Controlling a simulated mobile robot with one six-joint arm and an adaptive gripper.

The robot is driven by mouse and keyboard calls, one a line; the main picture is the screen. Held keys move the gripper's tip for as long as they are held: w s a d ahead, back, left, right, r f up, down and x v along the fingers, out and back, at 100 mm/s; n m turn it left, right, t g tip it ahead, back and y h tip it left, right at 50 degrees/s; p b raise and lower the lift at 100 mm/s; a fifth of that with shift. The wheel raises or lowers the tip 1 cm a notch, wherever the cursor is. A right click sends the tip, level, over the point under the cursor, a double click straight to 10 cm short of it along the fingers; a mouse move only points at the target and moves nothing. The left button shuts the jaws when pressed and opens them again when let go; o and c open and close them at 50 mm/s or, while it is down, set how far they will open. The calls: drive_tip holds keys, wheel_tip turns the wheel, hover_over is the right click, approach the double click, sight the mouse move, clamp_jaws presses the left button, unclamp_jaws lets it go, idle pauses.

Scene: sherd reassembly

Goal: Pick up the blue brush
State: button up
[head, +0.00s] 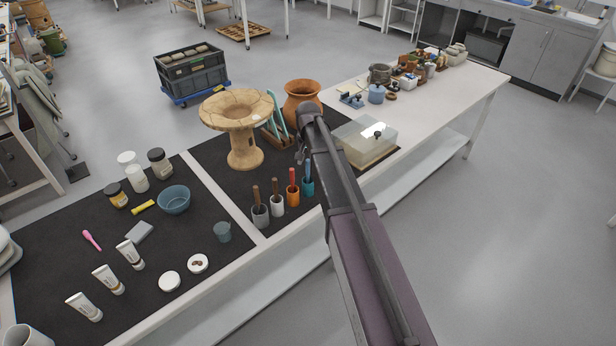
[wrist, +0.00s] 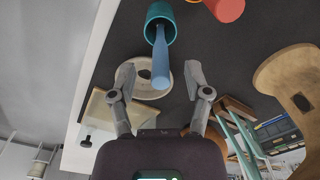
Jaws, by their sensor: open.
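The blue brush (wrist: 160,62) stands handle-up in a teal cup (wrist: 161,18) in the wrist view. In the head view the blue brush (head: 308,171) and its teal cup (head: 308,188) are at the right end of a row of cups, just left of my arm. My gripper (wrist: 160,80) is open and empty in the wrist view. The end of the blue handle appears between its two fingertips in the picture, with gaps on both sides. I cannot tell the depth between them. In the head view my arm hides most of the gripper.
Orange (head: 292,196), white (head: 277,204) and grey (head: 260,214) cups with brushes stand left of the teal cup. A wide-rimmed clay vessel (head: 243,150), an orange pot (head: 303,94) and a clear box (head: 364,142) are nearby. A white ring (wrist: 150,92) lies below the gripper.

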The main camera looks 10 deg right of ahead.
sight(308, 175)
drive_tip(key=shift+w+f+b, duration=0.1)
drive_tip(key=shift+f+b, duration=1.7)
drive_tip(key=shift+f, duration=0.3)
clamp_jaws()
